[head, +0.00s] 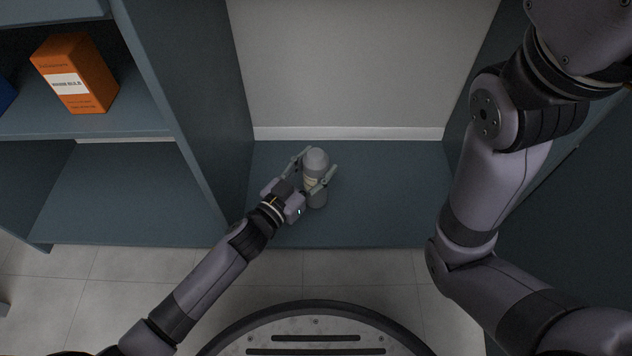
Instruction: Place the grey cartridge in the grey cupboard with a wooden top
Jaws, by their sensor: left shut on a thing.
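The grey cartridge (316,162) is a rounded grey cylinder with a pale label, in the middle of the head view. My left gripper (318,174) is shut on it, with one finger on each side. The cartridge is upright or nearly so, inside the open middle bay of the grey cupboard (390,205), over its bottom board. I cannot tell whether its base touches the board. The cupboard's wooden top is not in view. My right arm comes in on the right, and its gripper is out of view.
An orange box (76,74) stands on a shelf (120,122) in the left bay, with part of a blue object at the far left edge. A divider (190,90) separates that bay from the middle one. The bottom board right of the cartridge is clear.

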